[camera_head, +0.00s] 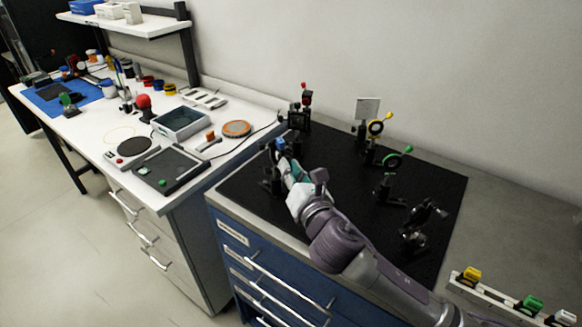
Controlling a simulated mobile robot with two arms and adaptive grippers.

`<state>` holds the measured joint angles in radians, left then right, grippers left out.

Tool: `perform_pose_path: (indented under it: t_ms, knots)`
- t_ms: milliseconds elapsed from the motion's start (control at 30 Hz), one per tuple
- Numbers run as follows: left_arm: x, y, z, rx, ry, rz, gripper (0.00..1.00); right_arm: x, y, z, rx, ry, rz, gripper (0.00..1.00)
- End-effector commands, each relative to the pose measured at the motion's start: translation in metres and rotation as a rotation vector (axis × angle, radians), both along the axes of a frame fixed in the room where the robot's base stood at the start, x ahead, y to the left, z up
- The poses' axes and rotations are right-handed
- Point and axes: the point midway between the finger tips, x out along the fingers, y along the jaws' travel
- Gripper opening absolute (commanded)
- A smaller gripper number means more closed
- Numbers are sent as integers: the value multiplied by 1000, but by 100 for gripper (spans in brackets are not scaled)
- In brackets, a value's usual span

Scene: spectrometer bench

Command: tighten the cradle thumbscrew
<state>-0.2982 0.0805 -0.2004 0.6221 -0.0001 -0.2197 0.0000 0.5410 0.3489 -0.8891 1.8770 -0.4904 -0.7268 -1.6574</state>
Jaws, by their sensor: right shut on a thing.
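My right arm reaches in from the lower right over the black breadboard (330,200). My right gripper (283,156) is at the breadboard's left side, shut at a small dark mount with a blue part (280,143) at its top. The thing between the fingers is mostly hidden by the gripper; from its place I take it to be the cradle thumbscrew, but its turn cannot be seen. A black post mount (269,184) stands just below and left of the gripper. My left gripper is not in view.
A white bench (100,140) with trays is at the left. A rack (500,296) is lower right.

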Motion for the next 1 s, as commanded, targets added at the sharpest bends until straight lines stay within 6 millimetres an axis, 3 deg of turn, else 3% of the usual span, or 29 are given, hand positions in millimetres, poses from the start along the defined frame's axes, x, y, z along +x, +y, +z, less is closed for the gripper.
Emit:
perform_pose_path:
  t_ms: [1000]
  knots:
    - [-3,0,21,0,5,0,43,0,-1,-2,909,341,-2,0]
